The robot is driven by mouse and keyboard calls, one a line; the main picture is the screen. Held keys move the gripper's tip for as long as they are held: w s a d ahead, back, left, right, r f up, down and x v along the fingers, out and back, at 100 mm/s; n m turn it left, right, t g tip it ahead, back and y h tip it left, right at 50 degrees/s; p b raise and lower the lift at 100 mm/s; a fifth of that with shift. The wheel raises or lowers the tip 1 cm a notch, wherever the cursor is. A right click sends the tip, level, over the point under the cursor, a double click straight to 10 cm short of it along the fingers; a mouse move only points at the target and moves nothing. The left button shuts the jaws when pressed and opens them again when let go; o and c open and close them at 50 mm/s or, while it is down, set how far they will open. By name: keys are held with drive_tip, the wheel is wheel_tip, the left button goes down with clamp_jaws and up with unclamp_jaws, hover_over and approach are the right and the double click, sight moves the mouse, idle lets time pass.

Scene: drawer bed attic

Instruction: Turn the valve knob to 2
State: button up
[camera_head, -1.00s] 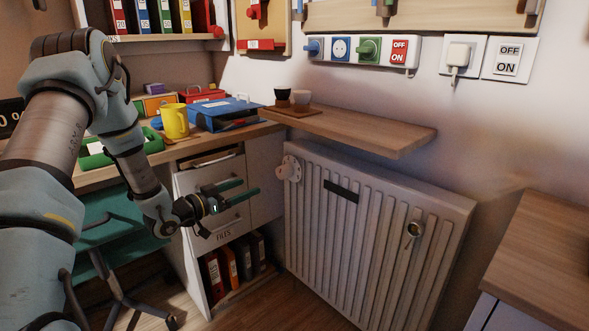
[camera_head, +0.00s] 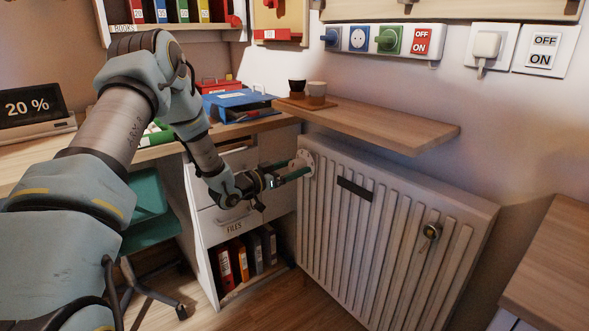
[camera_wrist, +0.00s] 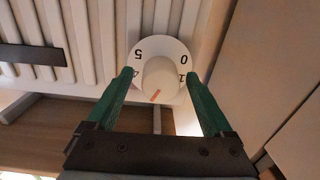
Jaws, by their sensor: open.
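The white valve knob (camera_head: 305,160) sits at the upper left corner of the white radiator (camera_head: 397,255). In the wrist view the knob (camera_wrist: 160,77) stands on a white round dial with 5, 0, 1 and 4 legible, upside down. Its orange-red mark lies at the lower edge, toward my gripper's palm. The numbers on that side are hidden or too small to read. My gripper (camera_head: 298,171) is open, with green fingers reaching the knob. In the wrist view its fingers (camera_wrist: 160,80) lie on either side of the knob; contact cannot be told.
A wooden shelf (camera_head: 390,122) juts out above the radiator, with two cups on a small board. A drawer cabinet (camera_head: 203,250) with binders stands left, below the desk. A wooden-topped cabinet (camera_head: 560,265) is far right.

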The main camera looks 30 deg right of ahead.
drive_tip(key=shift+d, duration=0.2)
clamp_jaws()
idle(0.6)
